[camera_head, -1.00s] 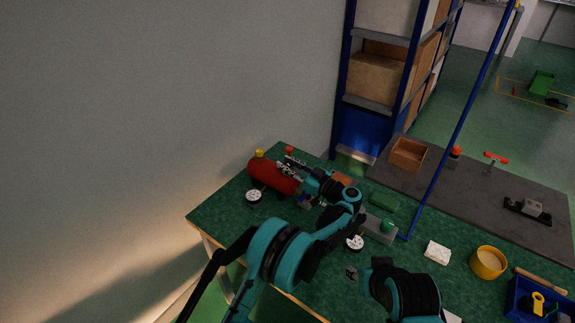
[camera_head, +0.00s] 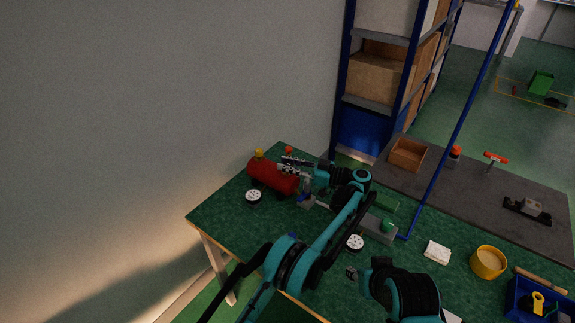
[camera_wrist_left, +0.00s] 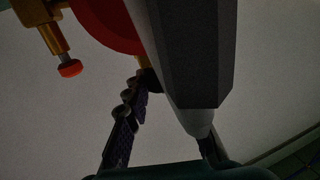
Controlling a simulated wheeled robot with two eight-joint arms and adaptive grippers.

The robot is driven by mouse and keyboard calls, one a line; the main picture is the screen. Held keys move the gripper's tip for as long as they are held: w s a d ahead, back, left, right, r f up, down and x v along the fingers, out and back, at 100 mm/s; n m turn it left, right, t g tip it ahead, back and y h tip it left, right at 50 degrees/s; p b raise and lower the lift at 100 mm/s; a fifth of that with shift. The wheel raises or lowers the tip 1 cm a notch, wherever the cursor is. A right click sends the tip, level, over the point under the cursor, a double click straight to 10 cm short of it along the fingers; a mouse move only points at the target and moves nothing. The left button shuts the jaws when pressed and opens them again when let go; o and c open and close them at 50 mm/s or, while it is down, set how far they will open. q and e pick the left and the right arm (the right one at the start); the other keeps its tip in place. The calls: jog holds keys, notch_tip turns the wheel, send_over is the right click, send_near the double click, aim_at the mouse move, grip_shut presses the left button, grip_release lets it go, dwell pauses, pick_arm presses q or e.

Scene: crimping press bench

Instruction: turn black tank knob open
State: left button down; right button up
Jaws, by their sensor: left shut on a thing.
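The red tank (camera_head: 268,177) lies at the far left corner of the green bench, with a yellow fitting (camera_head: 259,154) on top. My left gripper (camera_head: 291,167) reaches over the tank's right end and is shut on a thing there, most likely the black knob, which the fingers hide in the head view. In the left wrist view the red tank (camera_wrist_left: 104,20) and a brass fitting with a red tip (camera_wrist_left: 69,66) show at upper left. A small dark piece (camera_wrist_left: 150,80) sits by the left fingertip. The knob's turn cannot be told.
A yellow round tub (camera_head: 488,262) and a blue bin (camera_head: 526,299) are at right. A blue post (camera_head: 452,145) rises beyond.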

aim_at(287, 163)
pick_arm(q)
jog(key=c, duration=1.3)
grip_release()
jog(key=shift+o, duration=0.2)
jog(key=shift+r, duration=0.15)
notch_tip(287, 163, up, 10)
jog(key=shift+f, duration=0.15)
